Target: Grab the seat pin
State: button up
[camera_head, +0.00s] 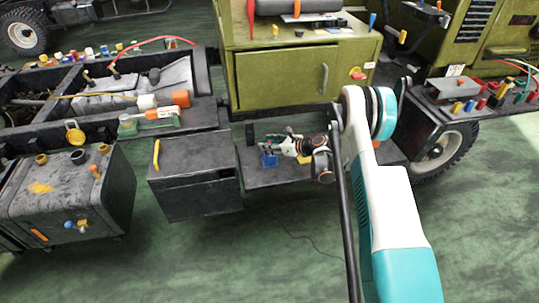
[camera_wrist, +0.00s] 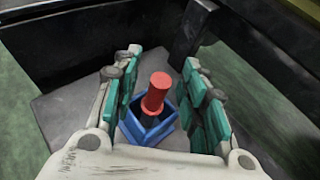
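A red cylindrical pin (camera_wrist: 157,92), which looks like the seat pin, stands in a small blue square holder (camera_wrist: 149,127) in the wrist view. Its lower part is dark and sits inside the holder. My gripper (camera_wrist: 162,58) is open, with one teal-padded finger on each side of the pin and a gap to it on both sides. In the head view my gripper (camera_head: 277,146) is low over a grey shelf, near the blue holder (camera_head: 269,161). The pin cannot be made out there.
The grey shelf (camera_head: 262,178) lies between a dark box with a yellow handle (camera_head: 195,178) and a wheel (camera_head: 440,150). An olive cabinet (camera_head: 290,78) stands behind. In the wrist view a dark upright bracket (camera_wrist: 190,32) is close beyond the fingers. Green floor in front is clear.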

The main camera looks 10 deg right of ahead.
grip_shut()
jog(key=shift+r, duration=0.1)
